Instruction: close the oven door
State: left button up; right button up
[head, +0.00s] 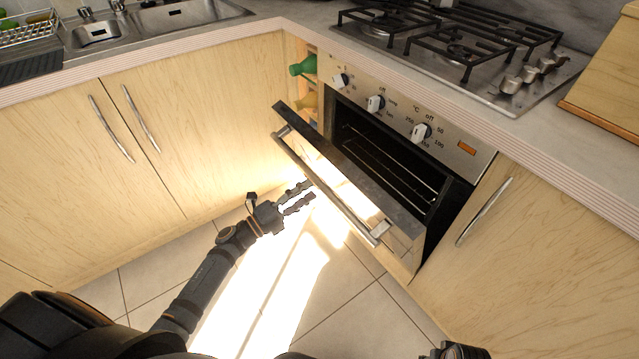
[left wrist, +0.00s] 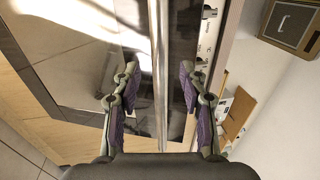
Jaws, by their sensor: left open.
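The oven (head: 400,150) is built into the counter front, and its door (head: 347,172) hangs partly open, tilted out from the top with a gap into the dark cavity. A metal bar handle (head: 325,189) runs along the door's upper outside. My left gripper (head: 312,193) is open and empty, in front of the door close to the handle. In the left wrist view, the handle (left wrist: 160,70) runs lengthwise between the spread fingers of the left gripper (left wrist: 159,72); whether they touch it I cannot tell. My right gripper's jaws do not show.
Cabinets with bar handles stand left (head: 130,150) and right (head: 530,240) of the oven. Above are a gas hob (head: 465,55) and a sink (head: 170,15). Bottles (head: 304,66) sit in a narrow niche left of the oven. The tiled floor (head: 340,310) before the door is clear.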

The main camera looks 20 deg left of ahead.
aim_at(319, 184)
pick_arm(q)
jog(key=x, duration=0.5)
grip_shut()
dwell(0.3)
